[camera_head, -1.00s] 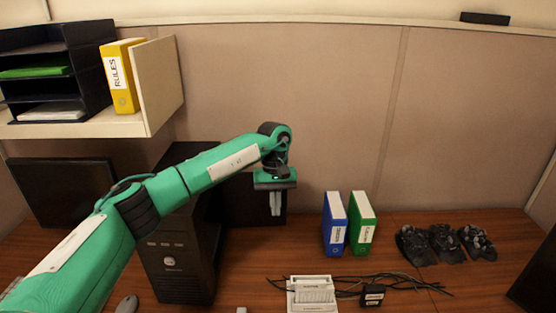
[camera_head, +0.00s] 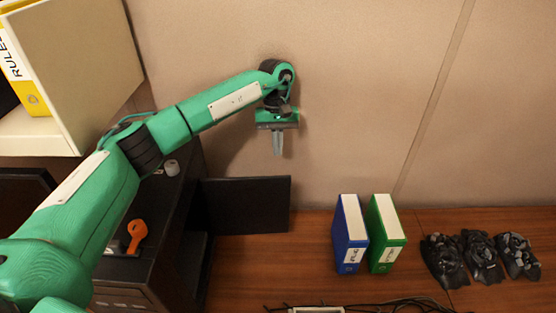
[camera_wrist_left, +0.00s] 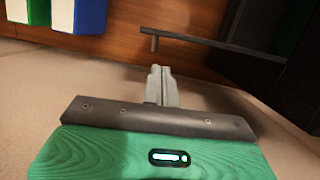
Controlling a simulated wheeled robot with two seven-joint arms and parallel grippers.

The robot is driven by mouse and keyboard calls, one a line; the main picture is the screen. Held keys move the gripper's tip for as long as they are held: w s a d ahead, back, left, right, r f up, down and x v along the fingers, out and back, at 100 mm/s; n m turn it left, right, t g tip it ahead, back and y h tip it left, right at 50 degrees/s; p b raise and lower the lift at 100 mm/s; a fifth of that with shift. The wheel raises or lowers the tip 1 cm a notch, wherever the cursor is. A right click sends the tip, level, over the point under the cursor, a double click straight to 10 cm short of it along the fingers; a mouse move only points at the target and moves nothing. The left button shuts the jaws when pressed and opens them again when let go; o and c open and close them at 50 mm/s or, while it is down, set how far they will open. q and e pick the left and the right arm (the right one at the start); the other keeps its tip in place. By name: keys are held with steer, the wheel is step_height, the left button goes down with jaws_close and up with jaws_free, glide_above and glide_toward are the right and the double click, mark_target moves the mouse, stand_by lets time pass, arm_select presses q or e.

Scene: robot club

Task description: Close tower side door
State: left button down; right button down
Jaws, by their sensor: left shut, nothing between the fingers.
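The black computer tower (camera_head: 178,225) stands on the wooden desk, partly hidden behind my left arm. Its side door (camera_head: 250,205) is open and sticks out to the right from the tower. In the left wrist view the door (camera_wrist_left: 215,46) shows nearly edge-on from above, with a small peg near its free end. My left gripper (camera_head: 278,153) is shut and empty, pointing down. In the head view its fingertips appear just above the top edge near the door's free end; I cannot tell the exact depth. In the left wrist view the fingers (camera_wrist_left: 161,80) appear apart from the door. My right gripper is not in view.
An orange item (camera_head: 137,232) and a small white cylinder (camera_head: 172,168) lie on the tower top. A blue binder (camera_head: 351,235) and a green binder (camera_head: 386,235) stand right of the door. A shelf (camera_head: 45,138) is at upper left. Desk between door and binders is clear.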

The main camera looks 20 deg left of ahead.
mark_target(277, 176)
arm_select(q)
steer(key=p+x, duration=0.5)
steer(key=x, duration=0.4)
steer(key=shift+s+f, duration=0.2)
steer(key=shift+f, duration=0.15)
